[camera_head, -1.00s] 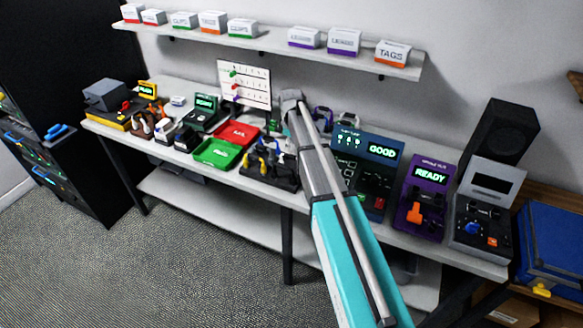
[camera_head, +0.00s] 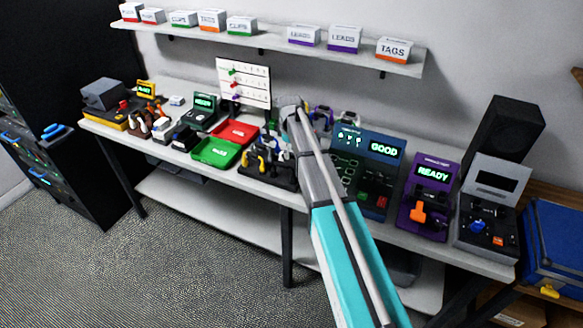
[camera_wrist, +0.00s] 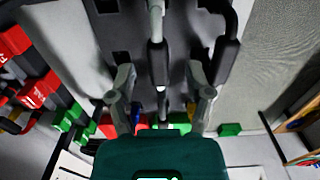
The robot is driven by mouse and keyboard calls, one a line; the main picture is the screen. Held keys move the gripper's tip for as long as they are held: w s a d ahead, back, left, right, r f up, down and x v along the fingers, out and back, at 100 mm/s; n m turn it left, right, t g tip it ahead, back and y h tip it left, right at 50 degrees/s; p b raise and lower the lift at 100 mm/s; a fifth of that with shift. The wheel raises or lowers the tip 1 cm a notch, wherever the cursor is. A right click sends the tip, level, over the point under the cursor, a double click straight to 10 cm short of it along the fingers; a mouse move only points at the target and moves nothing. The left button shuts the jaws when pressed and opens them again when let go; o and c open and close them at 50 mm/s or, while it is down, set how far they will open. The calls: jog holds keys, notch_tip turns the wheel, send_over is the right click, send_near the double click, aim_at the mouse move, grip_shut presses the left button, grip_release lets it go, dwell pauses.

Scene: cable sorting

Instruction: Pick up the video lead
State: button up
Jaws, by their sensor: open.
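In the wrist view my gripper (camera_wrist: 160,90) is open, with one finger on each side of a lead with a pale cable and a dark plug (camera_wrist: 158,62). The fingers do not visibly close on it. I cannot tell for sure whether this is the video lead. Another dark plug (camera_wrist: 225,58) stands to its right, beside the right finger. Both are over a dark grey holder (camera_wrist: 185,50). In the head view my arm hides the gripper and whatever lies under it. A black rack with yellow and dark leads (camera_head: 268,168) shows left of my arm.
A green tray (camera_head: 215,152) and a red tray (camera_head: 237,132) lie left of the rack. The blue tester reading GOOD (camera_head: 368,150) and the purple station reading READY (camera_head: 430,195) stand right of my arm. A shelf of boxes (camera_head: 270,42) hangs above the bench.

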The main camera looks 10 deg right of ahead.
jog(key=shift+f+b, duration=0.6)
jog(key=shift+f, duration=0.25)
grip_shut()
